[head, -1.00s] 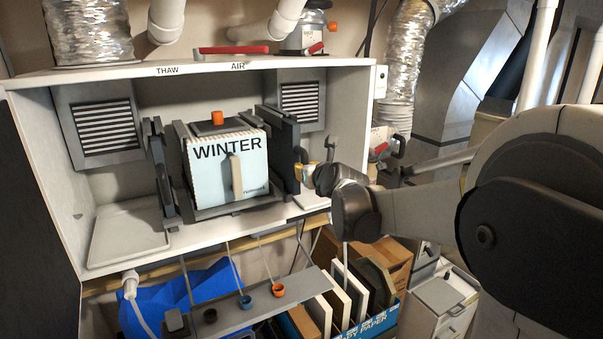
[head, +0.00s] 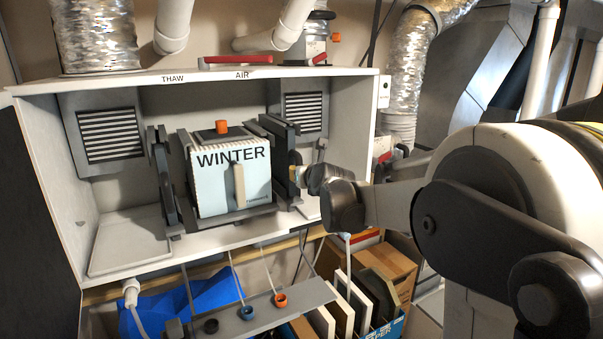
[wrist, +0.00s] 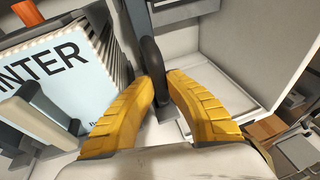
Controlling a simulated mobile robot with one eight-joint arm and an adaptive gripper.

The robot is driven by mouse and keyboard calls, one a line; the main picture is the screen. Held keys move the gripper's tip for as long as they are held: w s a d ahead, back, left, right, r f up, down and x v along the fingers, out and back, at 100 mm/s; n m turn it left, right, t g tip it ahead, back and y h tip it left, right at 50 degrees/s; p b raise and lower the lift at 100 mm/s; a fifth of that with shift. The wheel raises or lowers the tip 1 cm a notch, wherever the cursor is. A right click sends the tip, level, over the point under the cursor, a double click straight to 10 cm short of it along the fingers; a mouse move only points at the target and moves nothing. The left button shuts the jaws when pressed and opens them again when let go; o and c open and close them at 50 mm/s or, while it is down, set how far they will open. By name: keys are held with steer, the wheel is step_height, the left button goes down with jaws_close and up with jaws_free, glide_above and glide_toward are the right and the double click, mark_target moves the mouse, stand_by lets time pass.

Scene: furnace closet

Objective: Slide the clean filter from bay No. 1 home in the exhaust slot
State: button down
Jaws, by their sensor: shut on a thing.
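My gripper (head: 296,174) is at the right side of the WINTER box in the head view. In the wrist view its yellow fingers (wrist: 158,100) are shut on a dark upright handle (wrist: 152,68). The handle stands just right of the box. I cannot tell whether it belongs to the clean filter; its lower end and the slot behind are partly hidden. Dark upright panels (head: 283,135) stand right of the box, and a similar dark panel (head: 160,175) stands to its left. How far any panel sits in its slot is not clear.
The pale blue WINTER box (head: 215,185) with a light handle fills the middle of the white cabinet (head: 120,215). Louvred vents (head: 110,135) are on the back wall. Below are a grey shelf with coloured cups (head: 280,300) and several upright panels (head: 345,300) in a crate.

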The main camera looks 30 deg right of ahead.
steer(key=c, duration=1.4)
jaws_free()
steer(key=shift+w, duration=0.1)
steer(key=p+v, duration=0.1)
steer(key=v, duration=0.7)
steer(key=shift+p, duration=0.4)
steer(key=shift+f, duration=0.1)
